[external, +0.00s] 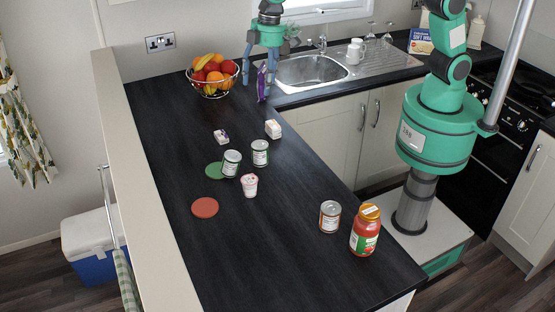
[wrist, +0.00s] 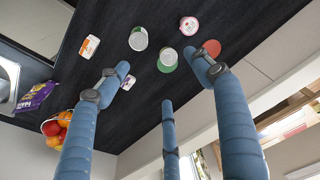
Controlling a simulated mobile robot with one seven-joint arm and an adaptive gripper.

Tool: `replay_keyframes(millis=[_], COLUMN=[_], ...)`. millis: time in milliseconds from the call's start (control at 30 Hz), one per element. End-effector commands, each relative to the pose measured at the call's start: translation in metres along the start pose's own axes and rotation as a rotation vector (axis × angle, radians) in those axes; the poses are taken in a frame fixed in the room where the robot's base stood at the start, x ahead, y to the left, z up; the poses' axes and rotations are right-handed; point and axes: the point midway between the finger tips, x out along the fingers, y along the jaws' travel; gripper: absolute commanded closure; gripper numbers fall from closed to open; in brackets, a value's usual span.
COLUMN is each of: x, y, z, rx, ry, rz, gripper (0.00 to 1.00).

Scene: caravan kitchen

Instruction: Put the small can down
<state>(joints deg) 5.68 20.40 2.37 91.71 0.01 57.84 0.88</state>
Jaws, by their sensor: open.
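My gripper (external: 262,72) is open and empty, above the far end of the counter by the sink. Its spread fingers show in the wrist view (wrist: 165,90). Two white-labelled cans stand upright mid-counter, well apart from my gripper. One can (external: 231,163) stands at the green disc (external: 213,171) and seems at least partly on it; it shows in the wrist view (wrist: 168,57). The other can (external: 260,152) stands just to its right, also in the wrist view (wrist: 138,39). A third can (external: 330,216) stands near the front edge. I cannot tell which is the small can.
A red disc (external: 205,207), a pink-white cup (external: 250,185) and two small boxes (external: 273,129) (external: 221,136) lie around the cans. A fruit basket (external: 213,77), a purple packet (external: 262,83) and the sink (external: 312,70) are near my gripper. A red jar (external: 365,230) stands at the front.

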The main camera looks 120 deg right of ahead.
Motion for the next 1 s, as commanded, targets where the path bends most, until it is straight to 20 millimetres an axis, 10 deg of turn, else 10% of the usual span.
replay_keyframes(millis=[500, 1000], x=[-0.112, -0.168], y=[-0.017, -0.024], z=[0.121, 0.254], rx=[-0.033, -0.064], ry=[0.107, 0.207], rz=[-0.007, -0.016], gripper=[0.34, 0.34])
